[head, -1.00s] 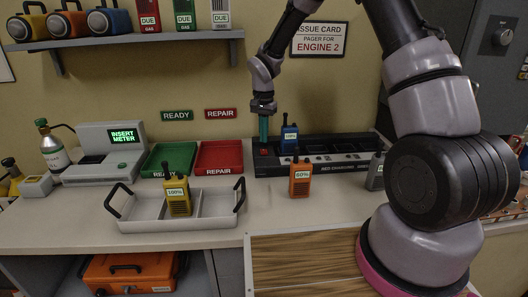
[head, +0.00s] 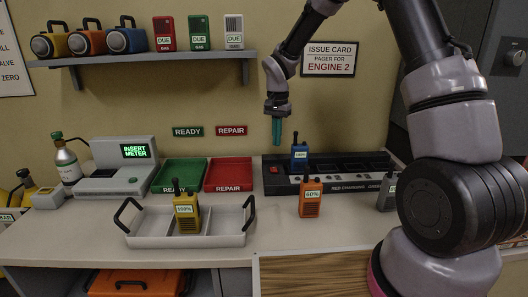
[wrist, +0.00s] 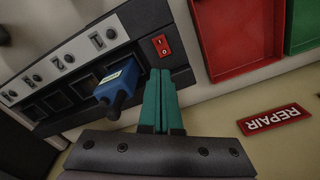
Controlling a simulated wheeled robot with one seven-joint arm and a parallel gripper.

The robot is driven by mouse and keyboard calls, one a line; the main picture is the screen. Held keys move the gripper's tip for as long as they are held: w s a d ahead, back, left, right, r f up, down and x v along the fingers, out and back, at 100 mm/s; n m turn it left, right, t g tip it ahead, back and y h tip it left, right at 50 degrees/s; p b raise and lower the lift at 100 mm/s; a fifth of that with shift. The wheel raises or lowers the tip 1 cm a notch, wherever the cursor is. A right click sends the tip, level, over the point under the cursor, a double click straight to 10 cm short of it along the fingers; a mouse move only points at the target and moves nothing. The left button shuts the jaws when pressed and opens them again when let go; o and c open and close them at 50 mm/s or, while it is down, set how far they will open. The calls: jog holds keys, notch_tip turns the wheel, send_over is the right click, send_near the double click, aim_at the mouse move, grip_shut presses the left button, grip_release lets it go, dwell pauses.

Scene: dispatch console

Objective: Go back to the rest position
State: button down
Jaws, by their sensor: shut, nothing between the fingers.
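My gripper (head: 277,140) hangs above the left end of the black charging bank (head: 345,188), clear of it, its teal fingers pointing down. In the wrist view the fingers (wrist: 160,84) lie together, shut, with nothing between them. A blue radio (head: 299,156) stands in the charging bank just right of my gripper. The same blue radio (wrist: 119,82) shows beside the fingers in the wrist view. A red switch (wrist: 162,45) is on the bank's end.
An orange radio (head: 310,198) and a grey radio (head: 386,195) stand in front of the bank. A grey tray (head: 222,241) holds a yellow radio (head: 186,212). Green (head: 180,175) and red (head: 229,175) trays lie left of the bank. A shelf (head: 150,57) holds meters above.

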jog(key=s+d+r+t, duration=0.2)
jog(key=s+d+r, duration=0.3)
jog(key=r, duration=0.5)
jog(key=s+d+r+t, duration=0.1)
jog(key=s+d+r, duration=0.45)
jog(key=r, duration=0.35)
jog(key=s+d+r+t+y, duration=0.1)
jog(key=s+d+r+t, duration=0.1)
jog(key=s, duration=0.6)
jog(key=s+d+r+n+t+y, duration=0.1)
jog(key=s+d+r+t, duration=0.1)
jog(key=s, duration=0.6)
notch_tip(320, 180, up, 3)
jog(key=shift+s+d+f+n, duration=0.2)
jog(key=shift+d+n, duration=0.1)
jog(key=shift+d, duration=0.35)
